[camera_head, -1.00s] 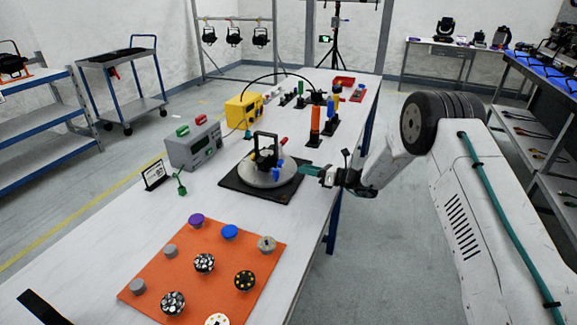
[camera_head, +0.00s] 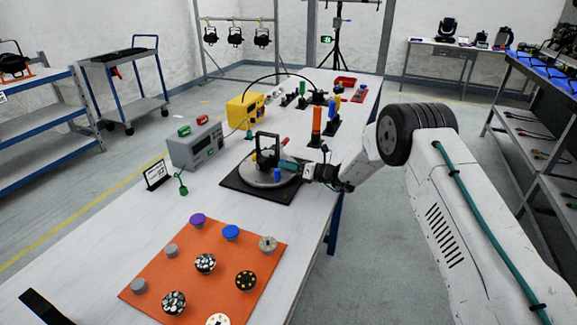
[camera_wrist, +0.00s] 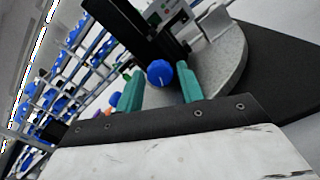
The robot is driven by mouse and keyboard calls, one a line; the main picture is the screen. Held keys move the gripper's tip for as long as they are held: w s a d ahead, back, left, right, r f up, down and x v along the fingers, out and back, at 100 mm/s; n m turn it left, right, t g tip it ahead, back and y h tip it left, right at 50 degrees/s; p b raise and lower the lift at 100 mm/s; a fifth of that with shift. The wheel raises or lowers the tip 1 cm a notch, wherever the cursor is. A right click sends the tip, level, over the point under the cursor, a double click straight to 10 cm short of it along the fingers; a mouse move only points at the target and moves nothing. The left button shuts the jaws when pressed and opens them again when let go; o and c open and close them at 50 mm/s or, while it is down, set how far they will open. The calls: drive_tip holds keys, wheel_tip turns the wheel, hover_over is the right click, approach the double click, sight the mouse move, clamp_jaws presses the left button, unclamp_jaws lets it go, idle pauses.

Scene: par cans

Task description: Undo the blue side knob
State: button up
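The blue side knob (camera_wrist: 160,73) shows in the wrist view as a round ball at the side of the black bracket (camera_wrist: 150,30). The bracket stands on a round grey base (camera_head: 255,179), which rests on a black square mat (camera_head: 240,189). My gripper (camera_wrist: 158,70) is open. Its two teal fingers are on either side of the knob, with gaps visible, so it is not clamped. In the head view my gripper (camera_head: 287,166) reaches the fixture from the right. Blue shows just below the fingers there; the contact area is partly hidden.
An orange mat (camera_head: 215,262) with several knobs lies at the front of the table. A grey meter box (camera_head: 195,147) and a yellow case (camera_head: 243,110) stand left and behind. An orange cylinder (camera_head: 316,120) stands behind my gripper.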

drive_tip(key=c, duration=0.7)
drive_tip(key=shift+n, duration=0.3)
drive_tip(key=n, duration=0.4)
drive_tip(key=shift+n, duration=0.4)
drive_tip(key=n, duration=0.5)
drive_tip(key=shift+n, duration=0.3)
drive_tip(key=o, duration=0.7)
drive_tip(key=shift+s+d, duration=0.1)
